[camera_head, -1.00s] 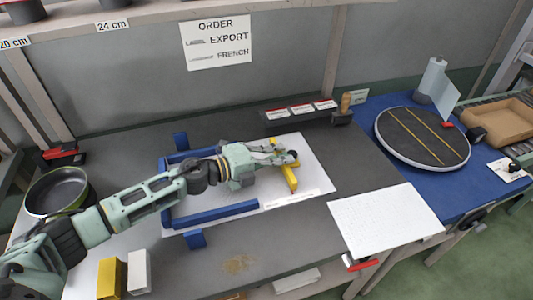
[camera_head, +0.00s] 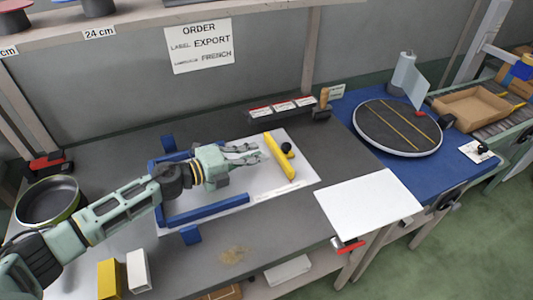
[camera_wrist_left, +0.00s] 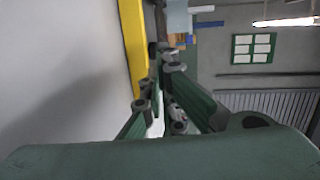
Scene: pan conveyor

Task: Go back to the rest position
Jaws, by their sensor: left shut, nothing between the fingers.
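My left gripper (camera_head: 258,152) reaches in from the left, above the white board with blue rails. It is shut and empty, and its fingertips point right, just left of a yellow bar (camera_head: 279,157) with a black knob (camera_head: 287,148). The gripper and bar look apart in the head view. In the left wrist view the fingers (camera_wrist_left: 160,100) are close together, and the yellow bar (camera_wrist_left: 134,45) runs along their left. My right gripper is not in view.
A dark pan (camera_head: 47,203) lies at the left. A yellow block (camera_head: 109,280) and a white block (camera_head: 138,271) stand at the front left. A white sheet (camera_head: 368,205) lies right of the board. A round turntable (camera_head: 397,127) sits on the blue table.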

